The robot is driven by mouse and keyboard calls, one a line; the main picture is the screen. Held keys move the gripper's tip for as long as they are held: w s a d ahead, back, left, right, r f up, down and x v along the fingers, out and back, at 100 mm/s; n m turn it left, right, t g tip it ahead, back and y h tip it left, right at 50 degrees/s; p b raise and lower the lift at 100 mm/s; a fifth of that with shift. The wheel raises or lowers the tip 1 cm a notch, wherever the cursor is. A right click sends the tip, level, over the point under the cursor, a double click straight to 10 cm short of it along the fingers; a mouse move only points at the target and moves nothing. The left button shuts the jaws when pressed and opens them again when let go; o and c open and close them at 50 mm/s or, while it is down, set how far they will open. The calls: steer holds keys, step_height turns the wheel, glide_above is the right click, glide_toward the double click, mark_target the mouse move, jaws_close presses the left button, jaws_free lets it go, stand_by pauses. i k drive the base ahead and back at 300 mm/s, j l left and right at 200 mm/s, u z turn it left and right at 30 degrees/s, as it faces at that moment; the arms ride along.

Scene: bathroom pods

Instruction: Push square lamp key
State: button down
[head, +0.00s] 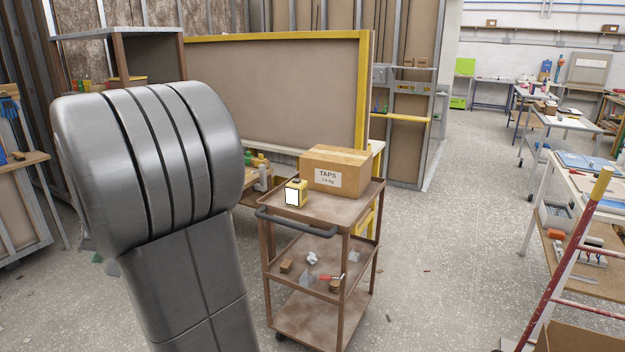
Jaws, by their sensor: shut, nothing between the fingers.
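A small yellow lamp (303,190) with a bright white square face stands on the top shelf of a brown cart (330,206), near its left end. It is upright and sits to the left of a cardboard box. The lamp is too small here for me to make out a square key on it. A large grey link of my arm fills the left of the head view. My gripper is out of view, so I cannot see where it is relative to the lamp.
The cardboard box (350,172) labelled TAPS stands right of the lamp. The cart has a dark handle (296,221) at its near left and small parts on its middle shelf. A red ladder (570,260) stands at the right. Open floor (450,240) lies right of the cart.

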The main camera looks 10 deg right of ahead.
mark_target(296, 194)
steer(key=i+l+z, duration=0.15)
steer(key=i+z, duration=0.9)
steer(key=z, duration=0.15)
steer(key=i+j, duration=0.15)
steer(key=i, duration=0.15)
steer(key=i+j, duration=0.2)
steer(key=i+l+z, duration=0.05)
steer(key=i, duration=0.05)
